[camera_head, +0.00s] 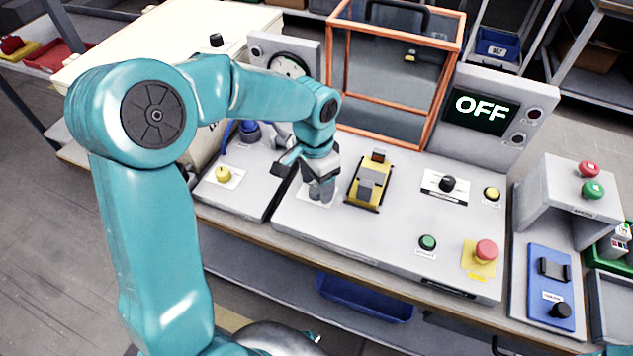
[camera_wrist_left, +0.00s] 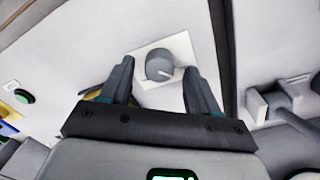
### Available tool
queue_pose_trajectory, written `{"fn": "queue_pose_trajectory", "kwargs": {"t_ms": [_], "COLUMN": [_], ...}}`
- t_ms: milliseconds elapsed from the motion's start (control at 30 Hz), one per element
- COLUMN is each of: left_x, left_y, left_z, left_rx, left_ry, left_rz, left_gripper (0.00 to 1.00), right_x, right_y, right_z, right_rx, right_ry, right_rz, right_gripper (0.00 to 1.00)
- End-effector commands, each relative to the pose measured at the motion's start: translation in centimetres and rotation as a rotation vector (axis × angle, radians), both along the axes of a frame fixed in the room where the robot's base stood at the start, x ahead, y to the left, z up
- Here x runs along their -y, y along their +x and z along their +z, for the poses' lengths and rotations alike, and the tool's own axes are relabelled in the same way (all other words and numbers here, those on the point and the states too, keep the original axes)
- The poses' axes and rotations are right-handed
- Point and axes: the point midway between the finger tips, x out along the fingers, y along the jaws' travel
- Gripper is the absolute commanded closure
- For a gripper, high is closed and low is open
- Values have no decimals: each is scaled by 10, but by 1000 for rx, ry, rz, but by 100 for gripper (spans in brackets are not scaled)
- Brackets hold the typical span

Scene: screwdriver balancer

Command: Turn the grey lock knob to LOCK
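The grey lock knob (camera_wrist_left: 157,63) sits on a white square plate (camera_wrist_left: 180,45) in the left wrist view. A pale pointer mark on it points towards the lower right there. My left gripper (camera_wrist_left: 158,68) is open, with one dark finger on each side of the knob and visible gaps between. In the head view my left gripper (camera_head: 320,183) reaches down over the knob's plate (camera_head: 307,197) and largely hides the knob. I cannot tell how deep the fingers reach around it. The LOCK lettering cannot be read. My right gripper is not in view.
Right of my gripper is a yellow and grey clamp-like device (camera_head: 369,183). An orange-framed clear guard (camera_head: 395,80) stands behind it. A display (camera_head: 481,112) reads OFF. A black knob (camera_head: 447,184), green button (camera_head: 428,242) and red emergency button (camera_head: 486,250) are farther right.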

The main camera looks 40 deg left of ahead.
Motion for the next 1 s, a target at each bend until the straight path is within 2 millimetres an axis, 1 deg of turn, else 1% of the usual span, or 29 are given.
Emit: {"fn": "queue_pose_trajectory", "kwargs": {"t_ms": [267, 367, 467, 800, 900, 1000], "left_x": [0, 0, -1, -4, -6, -6], "left_y": [-2, -1, -1, 0, 1, 1], "left_z": [-1, 7, 24, 114, 134, 150], "left_rx": [-7, -6, -3, -1, -2, -3], "left_ry": [-1, 1, 0, -1, 0, 0], "left_rz": [-2, -2, -2, -3, -2, -2], "left_gripper": [40, 40, 40, 40, 40, 40], "right_x": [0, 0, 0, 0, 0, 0], "right_y": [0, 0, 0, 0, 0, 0], "right_z": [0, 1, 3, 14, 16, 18], "right_rx": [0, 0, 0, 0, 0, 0], "right_ry": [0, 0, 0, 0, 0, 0], "right_rz": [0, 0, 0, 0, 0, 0], "right_gripper": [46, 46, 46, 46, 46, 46]}}
